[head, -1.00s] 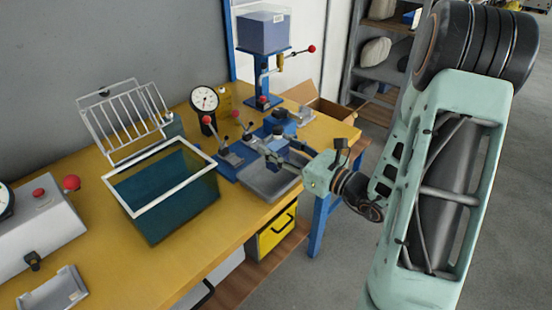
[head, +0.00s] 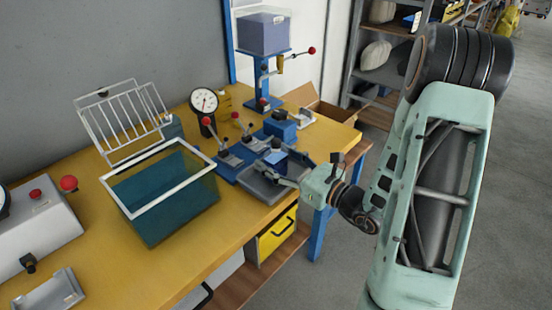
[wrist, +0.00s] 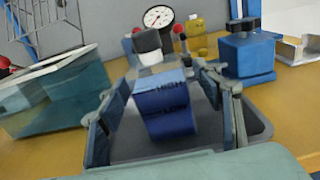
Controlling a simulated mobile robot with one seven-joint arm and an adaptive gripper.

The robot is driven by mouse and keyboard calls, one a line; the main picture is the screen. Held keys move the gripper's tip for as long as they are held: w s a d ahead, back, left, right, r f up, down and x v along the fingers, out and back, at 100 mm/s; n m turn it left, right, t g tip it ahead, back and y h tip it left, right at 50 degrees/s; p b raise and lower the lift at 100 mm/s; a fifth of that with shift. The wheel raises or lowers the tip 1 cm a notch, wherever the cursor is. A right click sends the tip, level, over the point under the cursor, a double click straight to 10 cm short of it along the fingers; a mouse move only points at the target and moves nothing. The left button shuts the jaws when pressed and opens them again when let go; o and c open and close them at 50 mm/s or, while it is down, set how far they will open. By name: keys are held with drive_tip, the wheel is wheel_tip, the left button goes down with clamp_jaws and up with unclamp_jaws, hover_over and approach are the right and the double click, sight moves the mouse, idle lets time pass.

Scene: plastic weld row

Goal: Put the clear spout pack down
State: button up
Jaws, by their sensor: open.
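In the wrist view a pouch-like pack (wrist: 165,108) with a blue printed face stands between my fingers, slightly tilted. A pale neck and a dark cap (wrist: 147,41) show above it; I take it as the spout pack, though little of it looks clear. It is over or in a grey shallow tray (wrist: 262,130); its bottom contact is hard to judge. My gripper (head: 272,172) is open, with one finger on each side of the pack and a gap visible at the right. In the head view the tray (head: 262,192) is partly hidden by my gripper.
Blue toggle-clamp fixtures (head: 228,160) stand just behind the tray, and a dial gauge (head: 204,101) behind those. A teal, white-rimmed tank (head: 165,210) stands left of the tray. A blue stand with a clear bin (head: 263,35) is at the back. Yellow bench top is bare in front of the tank.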

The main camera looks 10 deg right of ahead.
drive_tip(key=shift+r, duration=0.1)
drive_tip(key=shift+s+d+r, duration=0.1)
drive_tip(key=shift+d+r, duration=0.05)
drive_tip(key=v, duration=1.1)
drive_tip(key=shift+s+d+p, duration=0.15)
drive_tip(key=shift+s+p, duration=0.2)
drive_tip(key=shift+p, duration=0.1)
